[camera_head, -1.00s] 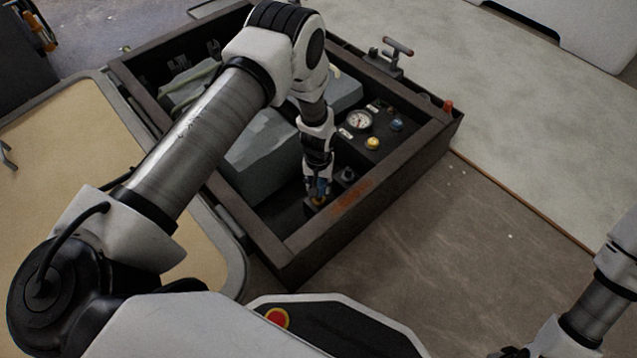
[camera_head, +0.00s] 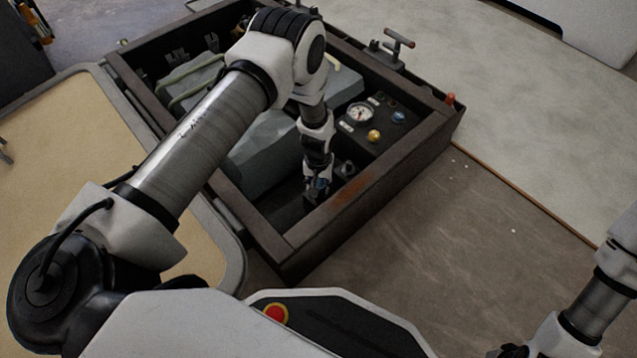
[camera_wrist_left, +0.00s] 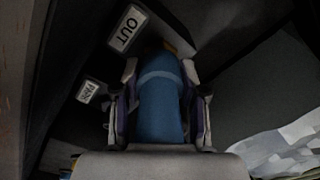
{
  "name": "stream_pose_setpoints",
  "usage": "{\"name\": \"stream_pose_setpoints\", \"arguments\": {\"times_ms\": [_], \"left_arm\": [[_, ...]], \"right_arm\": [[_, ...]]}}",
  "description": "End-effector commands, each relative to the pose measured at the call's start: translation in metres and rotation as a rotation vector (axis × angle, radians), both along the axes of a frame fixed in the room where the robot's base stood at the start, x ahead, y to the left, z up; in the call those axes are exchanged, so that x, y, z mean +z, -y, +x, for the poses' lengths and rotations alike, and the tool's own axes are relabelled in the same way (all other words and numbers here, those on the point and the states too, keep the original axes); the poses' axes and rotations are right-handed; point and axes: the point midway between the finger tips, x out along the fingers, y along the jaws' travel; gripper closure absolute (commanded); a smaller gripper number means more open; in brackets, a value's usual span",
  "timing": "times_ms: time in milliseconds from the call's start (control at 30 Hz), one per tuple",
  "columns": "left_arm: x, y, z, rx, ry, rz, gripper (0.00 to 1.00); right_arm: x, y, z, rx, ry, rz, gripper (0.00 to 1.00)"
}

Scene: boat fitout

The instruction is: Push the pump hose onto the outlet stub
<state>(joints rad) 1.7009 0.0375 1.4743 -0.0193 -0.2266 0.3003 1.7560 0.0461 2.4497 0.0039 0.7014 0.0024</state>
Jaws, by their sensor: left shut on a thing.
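My left gripper (camera_head: 318,186) reaches down into the front corner of the dark open box. It is shut on the blue pump hose (camera_wrist_left: 162,110), which lies between its fingers in the left wrist view. A pale band crosses the hose near its far end. That end meets a dark block with an OUT label (camera_wrist_left: 128,28); a small orange-brown edge shows beside it. The outlet stub itself is hidden by the hose, so I cannot tell how far the hose is on it.
The box's rusty rim (camera_head: 352,196) stands close beside the left gripper. A panel with a gauge (camera_head: 360,112) and coloured knobs is to the right. A grey block (camera_head: 262,150) fills the middle of the box. A second label (camera_wrist_left: 87,92) sits beside the hose.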

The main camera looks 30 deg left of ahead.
Motion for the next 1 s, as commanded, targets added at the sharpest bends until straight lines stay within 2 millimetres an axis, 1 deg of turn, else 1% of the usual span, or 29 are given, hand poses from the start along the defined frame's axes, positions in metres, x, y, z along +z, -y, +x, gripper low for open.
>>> {"name": "stream_pose_setpoints", "arguments": {"times_ms": [500, 533, 567, 600, 867, 967, 1000], "left_arm": [[-0.019, 0.0, 0.0, 0.0, 0.001, 0.0, 0.96], [-0.017, 0.0, 0.0, 0.0, 0.001, 0.0, 0.48], [-0.017, 0.0, 0.0, 0.0, 0.001, 0.0, 0.37], [-0.017, 0.0, 0.0, 0.0, 0.001, 0.0, 0.29], [-0.017, 0.0, 0.0, 0.0, 0.0, 0.0, 0.29], [-0.012, 0.0, 0.0, 0.0, 0.0, 0.0, 0.29], [-0.007, 0.0, 0.001, -0.001, 0.001, 0.0, 0.29]], "right_arm": [[-0.012, 0.0, 0.0, 0.0, 0.0, 0.0, 0.6], [-0.011, 0.0, 0.0, 0.0, 0.0, 0.0, 0.6], [-0.011, 0.0, 0.0, 0.0, 0.0, 0.0, 0.6], [-0.011, 0.0, 0.0, 0.0, 0.0, 0.0, 0.6], [-0.011, 0.0, 0.0, 0.0, 0.0, 0.0, 0.6], [-0.01, 0.0, 0.0, 0.0, 0.0, 0.0, 0.6], [-0.01, 0.0, 0.0, 0.0, 0.0, 0.0, 0.6]]}}
